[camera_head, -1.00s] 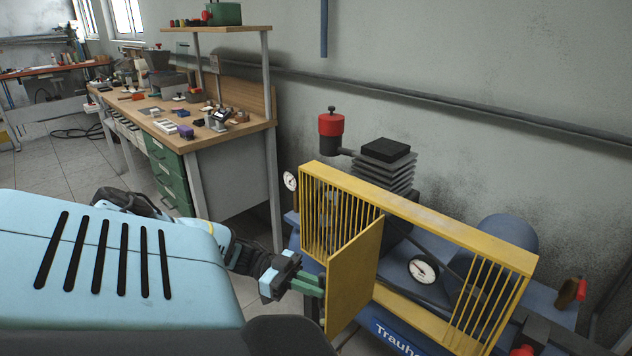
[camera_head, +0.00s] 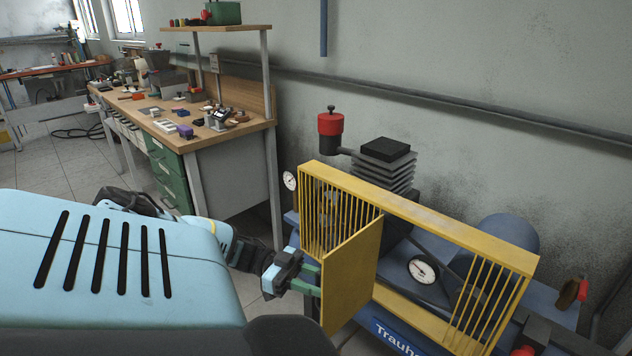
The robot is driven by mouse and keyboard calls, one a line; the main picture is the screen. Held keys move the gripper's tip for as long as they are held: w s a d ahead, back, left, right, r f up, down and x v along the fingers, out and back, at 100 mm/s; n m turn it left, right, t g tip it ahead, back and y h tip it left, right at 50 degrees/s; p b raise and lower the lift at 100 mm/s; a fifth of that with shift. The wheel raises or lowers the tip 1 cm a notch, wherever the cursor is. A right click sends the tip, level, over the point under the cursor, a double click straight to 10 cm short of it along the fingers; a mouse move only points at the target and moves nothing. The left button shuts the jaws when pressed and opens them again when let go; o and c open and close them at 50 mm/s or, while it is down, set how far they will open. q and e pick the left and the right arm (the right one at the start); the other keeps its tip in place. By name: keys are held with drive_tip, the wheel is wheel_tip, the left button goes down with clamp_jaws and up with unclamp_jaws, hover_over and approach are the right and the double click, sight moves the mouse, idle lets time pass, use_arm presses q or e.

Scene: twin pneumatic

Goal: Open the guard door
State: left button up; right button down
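The guard door (camera_head: 350,280) is a flat yellow panel on the yellow barred guard of the compressor. It stands swung outward, with its free edge toward the left and the guard opening uncovered beside it. My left gripper (camera_head: 313,277) is at the door's left free edge, with its green fingers apart. The fingertips end at or just behind that edge, so I cannot tell if they touch it. My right gripper is not in view.
The guard's top rail and right bars (camera_head: 480,295) surround the opening, where a pressure gauge (camera_head: 423,269) shows. The blue compressor tank (camera_head: 510,240) lies behind. A workbench (camera_head: 205,135) stands at the left, with bare floor before it.

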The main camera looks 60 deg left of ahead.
use_arm(q)
drive_tip(key=shift+s, duration=0.1)
drive_tip(key=v, duration=0.7)
drive_tip(key=shift+s+a, duration=0.15)
drive_tip(key=shift+a, duration=0.2)
